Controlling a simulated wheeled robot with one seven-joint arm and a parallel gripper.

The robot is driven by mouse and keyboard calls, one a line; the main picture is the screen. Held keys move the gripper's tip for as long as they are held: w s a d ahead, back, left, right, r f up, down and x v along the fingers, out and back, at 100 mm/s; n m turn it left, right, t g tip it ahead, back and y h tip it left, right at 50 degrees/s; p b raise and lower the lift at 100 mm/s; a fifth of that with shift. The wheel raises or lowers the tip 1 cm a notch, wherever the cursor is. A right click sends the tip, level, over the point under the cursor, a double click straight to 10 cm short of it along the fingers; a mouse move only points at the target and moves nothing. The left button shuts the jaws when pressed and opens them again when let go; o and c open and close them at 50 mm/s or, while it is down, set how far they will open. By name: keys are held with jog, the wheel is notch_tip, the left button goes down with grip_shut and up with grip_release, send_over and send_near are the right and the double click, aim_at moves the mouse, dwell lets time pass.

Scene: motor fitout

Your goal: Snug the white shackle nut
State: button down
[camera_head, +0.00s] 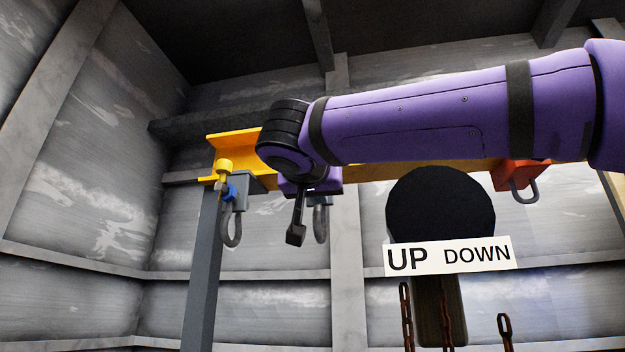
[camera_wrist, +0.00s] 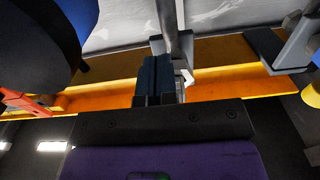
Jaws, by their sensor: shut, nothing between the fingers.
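In the wrist view, the white shackle nut (camera_wrist: 187,77) shows as a small pale piece just right of my gripper's dark blue fingers. A grey fitting (camera_wrist: 171,32) rises past the fingertips there. My gripper (camera_wrist: 154,64) is shut and empty, its tips close to the nut; I cannot tell whether they touch it. In the head view, a grey shackle (camera_head: 320,224) hangs under the yellow beam (camera_head: 232,141), partly behind my purple wrist.
Left in the head view, a grey shackle (camera_head: 231,228) hangs beside a blue nut (camera_head: 230,191) and a grey post (camera_head: 203,265). A red hanger with a shackle (camera_head: 517,174) is at right. An UP/DOWN sign (camera_head: 448,256) and chains (camera_head: 406,315) are below the arm.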

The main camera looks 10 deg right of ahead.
jog(key=shift+w+d+r, duration=0.15)
jog(key=shift+w+d, duration=0.05)
jog(key=shift+w, duration=0.1)
jog(key=shift+w+a, duration=0.15)
jog(key=shift+a, duration=0.25)
dwell(0.5)
jog(key=shift+a, duration=0.2)
jog(key=shift+a+r, duration=0.15)
jog(key=shift+a, duration=0.15)
dwell(0.5)
jog(key=shift+s+a+f, duration=0.25)
jog(key=shift+s+a, duration=0.2)
jog(key=shift+s, duration=0.35)
jog(key=shift+s+a+f, duration=0.2)
jog(key=shift+s+a, duration=0.2)
jog(key=shift+s, duration=0.45)
jog(key=shift+s+a+f, duration=0.25)
jog(key=shift+s+a, duration=0.2)
jog(key=shift+s, duration=0.35)
